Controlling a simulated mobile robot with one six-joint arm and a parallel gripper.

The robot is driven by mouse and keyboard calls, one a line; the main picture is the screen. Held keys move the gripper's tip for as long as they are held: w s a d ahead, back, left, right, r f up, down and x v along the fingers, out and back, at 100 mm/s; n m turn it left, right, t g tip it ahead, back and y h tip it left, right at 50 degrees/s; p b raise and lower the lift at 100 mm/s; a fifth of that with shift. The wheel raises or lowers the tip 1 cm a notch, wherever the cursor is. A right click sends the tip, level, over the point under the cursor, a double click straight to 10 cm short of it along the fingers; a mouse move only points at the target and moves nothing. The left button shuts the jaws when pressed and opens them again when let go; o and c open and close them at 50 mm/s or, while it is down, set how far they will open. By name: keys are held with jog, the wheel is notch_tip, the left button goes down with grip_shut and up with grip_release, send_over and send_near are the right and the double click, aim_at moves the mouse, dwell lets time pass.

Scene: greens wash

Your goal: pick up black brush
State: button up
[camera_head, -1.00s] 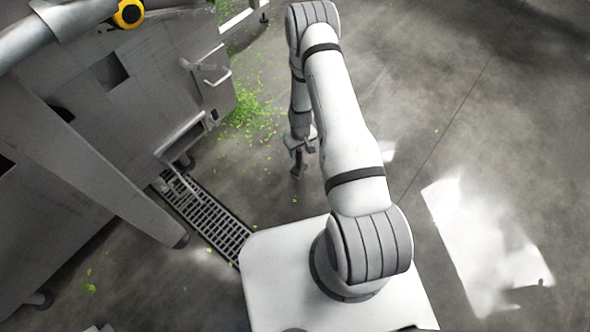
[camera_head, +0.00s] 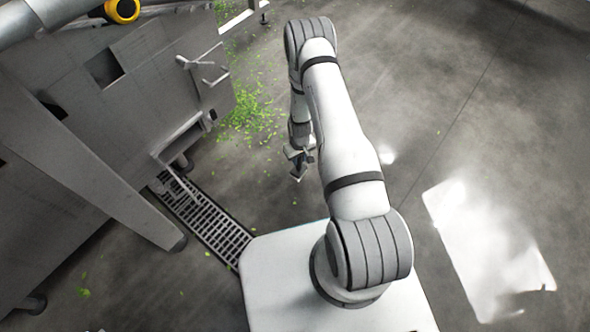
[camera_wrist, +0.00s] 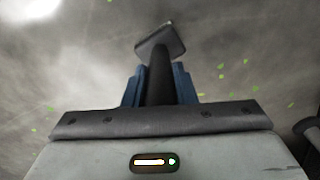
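The black brush (camera_wrist: 160,80) shows in the wrist view as a dark upright handle with a flat, dark grey block (camera_wrist: 160,43) at its far end. My gripper (camera_wrist: 158,73) has its two blue fingers on either side of the handle and is shut on it. In the head view my gripper (camera_head: 300,152) hangs at the end of the arm over the floor, with a small dark piece of the brush (camera_head: 297,175) below it. The part of the handle between the fingers is partly hidden.
A large grey metal machine (camera_head: 140,95) stands at the left, with a yellow-ringed part (camera_head: 122,10) on top. A floor drain grate (camera_head: 205,220) runs beside it. Green leaf scraps (camera_head: 245,115) litter the floor. The floor at the right is open, with a bright patch (camera_head: 490,245).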

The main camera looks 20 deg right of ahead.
jog(key=c, duration=0.5)
jog(key=shift+o, duration=0.2)
jog(key=shift+r+p, duration=2)
jog(key=shift+r, duration=3)
